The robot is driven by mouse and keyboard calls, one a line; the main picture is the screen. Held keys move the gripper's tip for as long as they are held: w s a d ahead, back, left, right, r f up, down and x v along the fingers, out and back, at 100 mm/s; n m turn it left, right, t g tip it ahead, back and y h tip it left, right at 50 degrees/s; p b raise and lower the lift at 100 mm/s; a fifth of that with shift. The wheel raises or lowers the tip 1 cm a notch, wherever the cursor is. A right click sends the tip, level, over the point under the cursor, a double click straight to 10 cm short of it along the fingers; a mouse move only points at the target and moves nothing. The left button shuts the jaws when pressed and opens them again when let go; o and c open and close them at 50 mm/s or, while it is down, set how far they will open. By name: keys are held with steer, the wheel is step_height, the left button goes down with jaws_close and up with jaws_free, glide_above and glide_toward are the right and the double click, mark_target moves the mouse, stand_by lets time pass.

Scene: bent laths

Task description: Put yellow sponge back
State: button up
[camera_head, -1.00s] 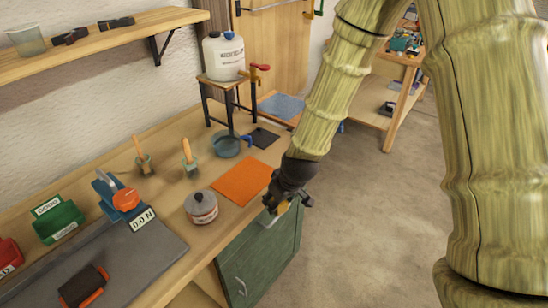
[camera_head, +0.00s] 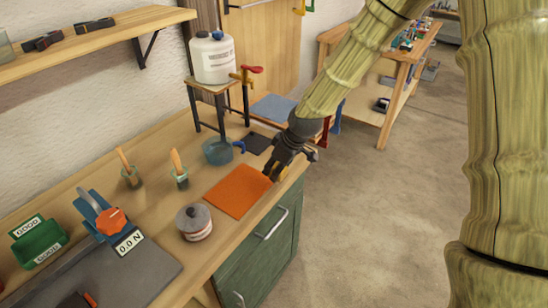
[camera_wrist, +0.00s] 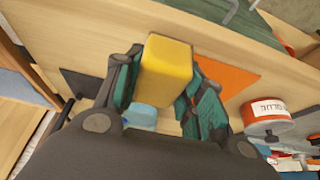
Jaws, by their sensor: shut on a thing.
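The yellow sponge (camera_wrist: 166,72) is a plain block between the two fingers of my gripper (camera_wrist: 160,88) in the wrist view. My gripper is shut on it. In the head view my gripper (camera_head: 280,172) is at the bench's front edge, by the right corner of the orange mat (camera_head: 238,191). I cannot tell the exact height of the sponge above the bench.
A round lidded tin (camera_head: 195,224) stands left of the mat. A blue pot (camera_head: 217,151) and a dark flat pad (camera_head: 257,143) lie behind it. A small stand (camera_head: 213,88) carries a white canister (camera_head: 212,58). A green cabinet (camera_head: 262,255) is below the bench edge.

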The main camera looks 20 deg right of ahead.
steer(key=w, duration=0.2)
steer(key=w+d+p, duration=0.1)
steer(key=w, duration=0.2)
steer(key=w+p, duration=0.1)
steer(key=w, duration=0.2)
steer(key=shift+w+d+f, duration=0.2)
steer(key=shift+d+f, duration=0.15)
steer(key=shift+f, duration=0.05)
steer(key=shift+f+p, duration=0.9)
steer(key=shift+f, duration=0.85)
steer(key=shift+f, duration=0.1)
steer(key=o, duration=1.1)
steer(key=shift+c, duration=0.2)
steer(key=b+v, duration=0.2)
steer(key=v, duration=1)
steer(key=shift+b, duration=0.35)
